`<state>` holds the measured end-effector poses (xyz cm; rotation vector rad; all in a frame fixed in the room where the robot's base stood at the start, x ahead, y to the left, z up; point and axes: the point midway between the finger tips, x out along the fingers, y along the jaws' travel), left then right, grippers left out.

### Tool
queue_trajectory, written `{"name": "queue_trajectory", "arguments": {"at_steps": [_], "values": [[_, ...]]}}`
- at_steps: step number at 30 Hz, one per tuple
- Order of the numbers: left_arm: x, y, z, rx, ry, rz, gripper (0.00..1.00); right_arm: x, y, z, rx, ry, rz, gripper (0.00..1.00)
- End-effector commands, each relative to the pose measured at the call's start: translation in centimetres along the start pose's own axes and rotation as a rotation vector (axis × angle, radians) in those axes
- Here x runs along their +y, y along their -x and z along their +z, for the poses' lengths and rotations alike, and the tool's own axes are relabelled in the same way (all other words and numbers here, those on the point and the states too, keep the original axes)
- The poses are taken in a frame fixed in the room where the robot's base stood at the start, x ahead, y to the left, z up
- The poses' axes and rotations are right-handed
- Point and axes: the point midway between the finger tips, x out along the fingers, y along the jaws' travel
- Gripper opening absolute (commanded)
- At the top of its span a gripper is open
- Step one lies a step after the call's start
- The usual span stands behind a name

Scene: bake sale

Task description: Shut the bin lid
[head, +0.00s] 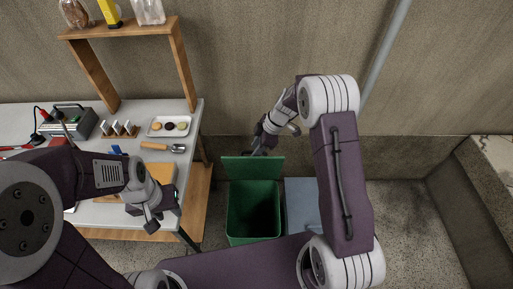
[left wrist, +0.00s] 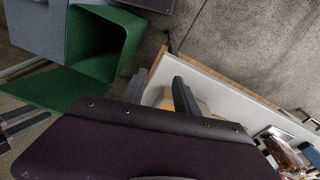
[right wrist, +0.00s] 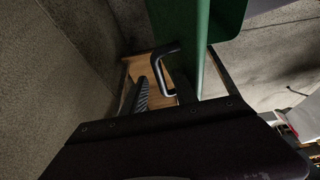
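The green bin (head: 254,212) stands on the floor right of the table, its mouth open. Its green lid (head: 252,168) is raised at the back edge; bin (left wrist: 122,42) and lid (left wrist: 52,92) also show in the left wrist view. My right gripper (head: 258,148) is at the top edge of the lid, fingers apart. In the right wrist view the lid (right wrist: 180,30) rises beside the fingers, and a dark bent bar (right wrist: 160,55) shows near them; I cannot tell whether they touch. My left gripper (head: 158,219) is open and empty by the table's front edge.
A blue-grey bin (head: 301,205) stands right of the green one. The table (head: 110,210) at left holds a cutting board (head: 160,172), a tray of cookies (head: 156,126), a trowel-like server (head: 165,147) and a toaster-like box (head: 77,118). The floor at right is clear.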

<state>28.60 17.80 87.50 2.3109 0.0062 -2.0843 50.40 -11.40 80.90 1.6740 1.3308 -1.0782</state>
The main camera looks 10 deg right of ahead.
Motion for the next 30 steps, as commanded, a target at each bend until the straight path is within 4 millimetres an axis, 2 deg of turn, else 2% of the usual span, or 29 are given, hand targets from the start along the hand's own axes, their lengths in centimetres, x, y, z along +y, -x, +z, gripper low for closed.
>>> {"name": "queue_trajectory", "arguments": {"at_steps": [4,6,8,30], "values": [[0.0,0.0,0.0,0.0,0.0,0.0,0.36,0.01,0.02,-0.01,0.0,0.0,0.0,0.34],[0.0,0.0,0.0,0.0,0.0,0.0,0.36,0.01,0.03,-0.01,0.0,0.0,0.0,0.15],[0.0,0.0,0.0,0.0,0.0,0.0,0.36,0.0,0.03,-0.01,0.0,0.0,0.0,0.0],[0.0,0.0,0.0,0.0,0.0,0.0,0.36,0.01,0.05,0.0,0.0,0.0,0.0,0.0]]}}
